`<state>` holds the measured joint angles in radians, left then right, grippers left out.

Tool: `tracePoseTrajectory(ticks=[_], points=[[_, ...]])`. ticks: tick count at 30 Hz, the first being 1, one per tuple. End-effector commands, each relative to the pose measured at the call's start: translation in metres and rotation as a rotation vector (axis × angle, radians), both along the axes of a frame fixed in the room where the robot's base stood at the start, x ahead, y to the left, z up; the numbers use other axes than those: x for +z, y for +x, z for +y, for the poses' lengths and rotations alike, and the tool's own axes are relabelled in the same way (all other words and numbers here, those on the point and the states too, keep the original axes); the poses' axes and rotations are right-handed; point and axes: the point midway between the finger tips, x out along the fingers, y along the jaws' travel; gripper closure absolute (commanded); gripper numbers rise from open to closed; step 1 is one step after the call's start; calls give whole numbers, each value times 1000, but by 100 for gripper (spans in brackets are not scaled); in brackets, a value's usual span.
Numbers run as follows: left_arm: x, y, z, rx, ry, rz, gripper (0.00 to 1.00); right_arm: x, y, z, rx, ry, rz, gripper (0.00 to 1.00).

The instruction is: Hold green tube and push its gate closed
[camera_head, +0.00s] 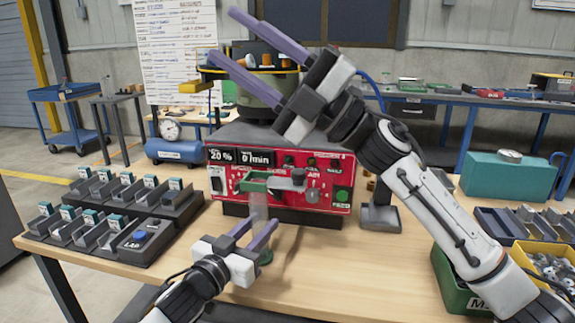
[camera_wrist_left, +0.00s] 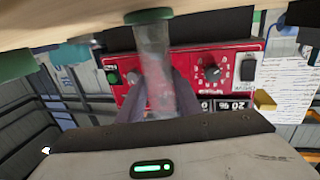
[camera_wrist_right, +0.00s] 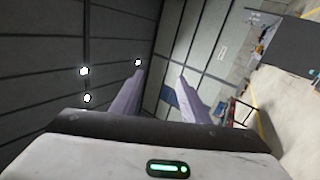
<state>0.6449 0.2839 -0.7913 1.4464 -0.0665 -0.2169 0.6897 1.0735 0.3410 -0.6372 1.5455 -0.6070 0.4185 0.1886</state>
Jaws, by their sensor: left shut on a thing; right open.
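The green tube (camera_head: 257,210) is clear with a green end cap. It stands roughly upright in front of the red machine panel, below a green chute piece (camera_head: 262,181). My left gripper (camera_head: 262,223) is shut on the tube; the left wrist view shows the tube (camera_wrist_left: 155,60) between its fingers, cap outward. A grey part with a round knob (camera_head: 298,176) sits beside the chute; I cannot tell whether it is the gate or how far shut it is. My right gripper (camera_head: 222,34) is open and empty, raised before the feeder bowl, with its fingers pointing up-left.
The red control panel (camera_head: 225,155) and feeder bowl stand at the back of the table (camera_head: 320,270). Racks (camera_head: 105,232) with several teal-marked slots are on the left. A grey stand (camera_head: 380,215), a green bin (camera_head: 452,285) and a yellow bin (camera_head: 530,252) are on the right.

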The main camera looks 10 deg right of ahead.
Motion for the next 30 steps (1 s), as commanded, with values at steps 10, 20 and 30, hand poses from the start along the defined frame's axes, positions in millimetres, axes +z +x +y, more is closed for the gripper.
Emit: tracePoseTrajectory(ticks=[10, 20, 30], points=[[0, 0, 0, 0, 1, 1, 100, -90, 47, -115, -67, 566, 829, 58], [0, 0, 0, 0, 1, 1, 100, -214, 22, -133, -110, 690, 1418, 58], [0, 0, 0, 0, 1, 1, 100, -231, 37, -119, -115, 691, 1505, 58]])
